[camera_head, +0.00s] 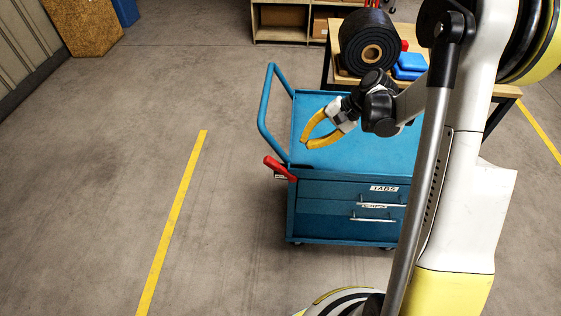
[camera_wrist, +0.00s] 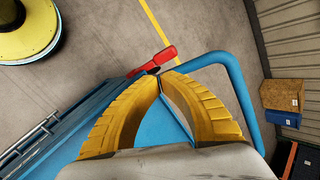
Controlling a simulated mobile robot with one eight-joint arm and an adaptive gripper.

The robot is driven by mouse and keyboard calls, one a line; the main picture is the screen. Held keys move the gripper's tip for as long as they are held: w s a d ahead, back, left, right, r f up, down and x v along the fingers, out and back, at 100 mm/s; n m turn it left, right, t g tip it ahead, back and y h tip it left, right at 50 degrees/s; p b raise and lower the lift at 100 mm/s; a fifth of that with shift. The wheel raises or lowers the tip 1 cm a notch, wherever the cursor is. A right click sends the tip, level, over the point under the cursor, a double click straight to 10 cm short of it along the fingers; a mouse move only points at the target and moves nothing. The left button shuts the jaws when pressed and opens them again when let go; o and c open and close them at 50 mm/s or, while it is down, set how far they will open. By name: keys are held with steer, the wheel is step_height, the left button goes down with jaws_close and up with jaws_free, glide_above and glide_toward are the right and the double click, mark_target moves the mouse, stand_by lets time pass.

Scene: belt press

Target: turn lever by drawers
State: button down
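A red lever (camera_head: 280,168) sticks out at the left front corner of the blue cart, beside the drawers (camera_head: 345,208), and slants up to the left. The drawers have pale handles and white labels, one reading TABS. My gripper (camera_head: 306,144) is above the cart's top tray, with its yellow fingers curved together at the tips and nothing between them. In the wrist view, my gripper's tips (camera_wrist: 160,78) appear just in front of the red lever (camera_wrist: 154,62), apart from it as far as I can tell. The lever's base is partly hidden there.
The cart's blue push rail (camera_head: 267,105) rises on its left side, close to the lever. A wooden table behind holds a black roll (camera_head: 368,42) and blue boxes (camera_head: 410,64). The floor left of the cart is clear, with a yellow line (camera_head: 172,222).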

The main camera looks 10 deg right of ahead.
steer(key=d+n+y, duration=0.1)
steer(key=d+n, duration=0.1)
steer(key=n, duration=0.2)
steer(key=t+b, duration=0.1)
steer(key=b, duration=0.5)
glide_toward(276, 161)
steer(key=x, duration=0.8)
steer(key=shift+f, duration=0.15)
steer(key=shift+w+a+p, duration=0.1)
steer(key=shift+a+p, duration=0.1)
steer(key=shift+p, duration=0.15)
steer(key=a+f+h, duration=0.1)
steer(key=h, duration=0.1)
steer(key=w+a+f+g+h, duration=0.1)
steer(key=a+f, duration=0.1)
steer(key=shift+w+a+f+h, duration=0.1)
steer(key=shift+a+f+h, duration=0.1)
steer(key=shift+h, duration=0.2)
steer(key=shift+r, duration=0.2)
